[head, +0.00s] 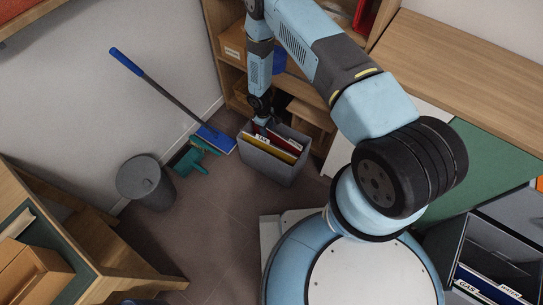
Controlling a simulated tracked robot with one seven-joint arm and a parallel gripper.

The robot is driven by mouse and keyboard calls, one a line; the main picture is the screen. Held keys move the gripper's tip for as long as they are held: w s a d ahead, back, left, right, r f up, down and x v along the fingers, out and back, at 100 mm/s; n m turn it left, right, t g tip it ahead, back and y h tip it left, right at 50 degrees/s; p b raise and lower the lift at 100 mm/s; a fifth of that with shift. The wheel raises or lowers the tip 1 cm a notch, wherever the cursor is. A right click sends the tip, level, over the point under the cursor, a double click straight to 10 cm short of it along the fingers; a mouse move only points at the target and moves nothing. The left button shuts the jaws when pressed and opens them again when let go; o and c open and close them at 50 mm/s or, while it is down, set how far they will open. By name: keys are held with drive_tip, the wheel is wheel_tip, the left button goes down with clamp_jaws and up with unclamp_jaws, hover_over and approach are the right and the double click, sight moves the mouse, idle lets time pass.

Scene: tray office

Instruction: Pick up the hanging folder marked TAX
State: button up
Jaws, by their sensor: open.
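A grey open box (272,165) stands on the floor with several folders in it, among them a red one (280,141) and a yellow one (277,151). A small white tab (262,139) at the left end of the folders carries dark letters that seem to read TAX, though they are tiny. My gripper (262,122) points down at the box's back left part, just above the folder tops. It is open. The arm and the dark fingers partly cover the back of the box, and I cannot tell whether the fingers touch a folder.
A wooden shelf unit (221,45) stands close behind the box. A blue broom (215,138), a green dustpan (192,157) and a grey bin (146,182) are at left. At lower right, an open drawer (455,250) holds folders with tabs GAS and WATER. The floor left of my base is clear.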

sight(270, 147)
drive_tip(key=f, duration=0.5)
drive_tip(key=s+d+f, duration=0.1)
drive_tip(key=f, duration=0.2)
drive_tip(key=shift+f, duration=0.35)
drive_tip(key=shift+s+f, duration=0.2)
drive_tip(key=shift+f, duration=1.1)
drive_tip(key=shift+s+f, duration=0.15)
drive_tip(key=shift+f, duration=1.15)
clamp_jaws()
